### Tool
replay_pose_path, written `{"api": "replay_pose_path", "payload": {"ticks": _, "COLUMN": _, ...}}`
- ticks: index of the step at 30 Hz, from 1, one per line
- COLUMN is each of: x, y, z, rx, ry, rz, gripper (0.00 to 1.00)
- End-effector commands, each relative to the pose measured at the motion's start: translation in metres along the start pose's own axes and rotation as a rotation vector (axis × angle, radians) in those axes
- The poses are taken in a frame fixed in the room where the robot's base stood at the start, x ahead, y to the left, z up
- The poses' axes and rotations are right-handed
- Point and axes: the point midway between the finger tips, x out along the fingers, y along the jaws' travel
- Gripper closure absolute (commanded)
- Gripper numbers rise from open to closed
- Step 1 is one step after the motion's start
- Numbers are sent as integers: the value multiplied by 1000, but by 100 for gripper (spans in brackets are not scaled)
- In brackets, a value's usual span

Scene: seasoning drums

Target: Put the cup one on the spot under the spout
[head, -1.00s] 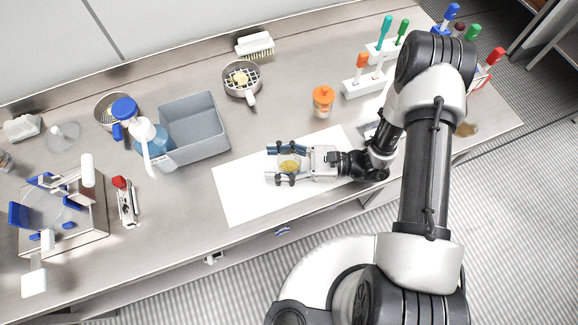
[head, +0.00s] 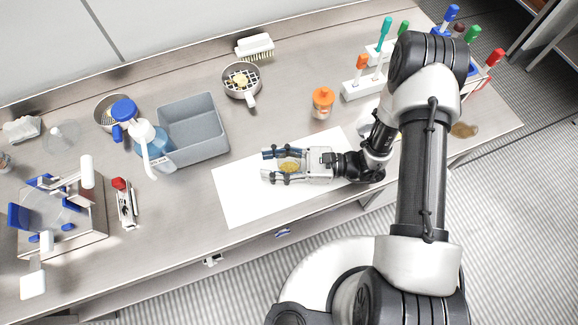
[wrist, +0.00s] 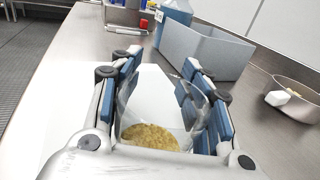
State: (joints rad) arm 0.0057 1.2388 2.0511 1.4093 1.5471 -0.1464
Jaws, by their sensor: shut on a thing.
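A clear cup with yellow-brown grains in its bottom is between the fingers of my gripper (head: 283,166). The cup (head: 287,167) is over the white sheet (head: 240,197) on the bench. In the wrist view the blue-padded fingers of my gripper (wrist: 163,100) stand on both sides of the cup (wrist: 150,136), whose clear wall looks tilted. Whether its base touches the sheet cannot be told. At the far left stands a machine (head: 85,240) with blue and white parts and a clear disc. I cannot clearly make out a spout or a spot under it.
A pan (head: 243,97), a brush (head: 255,45) and an orange-capped jar (head: 323,104) are behind. A red-tipped tool (head: 126,203) lies beside the machine. The sheet's left part is clear.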

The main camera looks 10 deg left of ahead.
Motion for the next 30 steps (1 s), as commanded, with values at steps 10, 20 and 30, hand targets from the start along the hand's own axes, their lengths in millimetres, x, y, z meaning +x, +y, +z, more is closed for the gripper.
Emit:
{"api": "replay_pose_path", "payload": {"ticks": 10, "x": 0, "y": 0, "z": 0, "rx": 0, "ry": 1, "rz": 0, "gripper": 86}}
{"api": "replay_pose_path", "payload": {"ticks": 20, "x": 0, "y": 0, "z": 26, "rx": -3, "ry": 0, "rz": 0, "gripper": 89}}
{"api": "replay_pose_path", "payload": {"ticks": 30, "x": 0, "y": 0, "z": 120, "rx": -6, "ry": 1, "rz": 0, "gripper": 96}}
